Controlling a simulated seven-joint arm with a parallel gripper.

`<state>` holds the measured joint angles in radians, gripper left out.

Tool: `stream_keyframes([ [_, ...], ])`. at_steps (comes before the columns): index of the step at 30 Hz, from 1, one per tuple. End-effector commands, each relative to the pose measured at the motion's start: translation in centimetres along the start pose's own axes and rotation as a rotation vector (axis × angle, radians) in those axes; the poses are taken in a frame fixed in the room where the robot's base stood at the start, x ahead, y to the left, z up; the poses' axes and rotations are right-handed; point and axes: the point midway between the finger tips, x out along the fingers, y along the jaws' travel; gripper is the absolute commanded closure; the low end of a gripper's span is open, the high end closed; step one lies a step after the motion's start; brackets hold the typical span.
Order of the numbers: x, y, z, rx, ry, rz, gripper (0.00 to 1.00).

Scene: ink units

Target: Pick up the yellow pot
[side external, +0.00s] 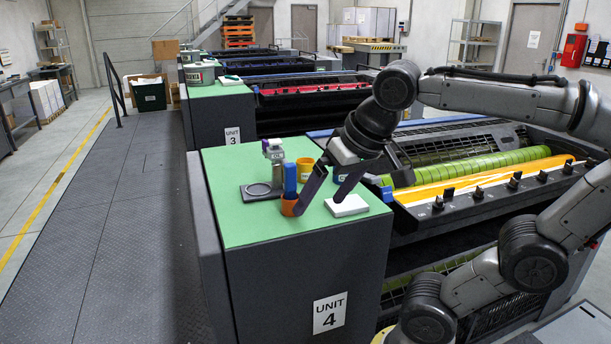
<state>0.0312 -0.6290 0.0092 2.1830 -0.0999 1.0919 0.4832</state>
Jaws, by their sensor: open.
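The yellow pot (304,165) stands on the green top (235,220) of the unit marked 4, behind my gripper's left finger, which may hide part of it. My gripper (317,204) points down over this top with its two dark fingers spread apart. It is open, with nothing seen between the fingers. The left fingertip is at a small orange pot (288,208) in the picture; whether they touch I cannot tell.
A blue upright object (290,178) stands at the orange pot. A white pad (347,207) lies at right. A blue-marked can (341,158) is partly hidden. The green top's front left is clear.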

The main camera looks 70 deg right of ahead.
Motion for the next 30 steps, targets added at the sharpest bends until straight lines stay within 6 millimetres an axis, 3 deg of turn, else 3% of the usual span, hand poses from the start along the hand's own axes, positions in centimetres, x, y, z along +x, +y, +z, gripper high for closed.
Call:
stream_keyframes([
  [1, -0.6, -0.1, -2.2, 0.071, 0.003, 0.028, 0.00],
  [4, -1.4, 0.1, -6.6, 0.222, 0.012, 0.090, 0.00],
  [9, -1.6, 1.6, -14.3, 0.485, 0.036, 0.208, 0.00],
  [14, 0.1, 4.3, -21.0, 0.710, 0.063, 0.322, 0.00],
  [18, 2.9, 7.8, -25.7, 0.872, 0.079, 0.422, 0.00],
  [24, 8.2, 13.8, -29.7, 0.994, 0.066, 0.538, 0.00],
  [30, 12.4, 17.6, -29.6, 1.038, 0.009, 0.603, 0.00],
])
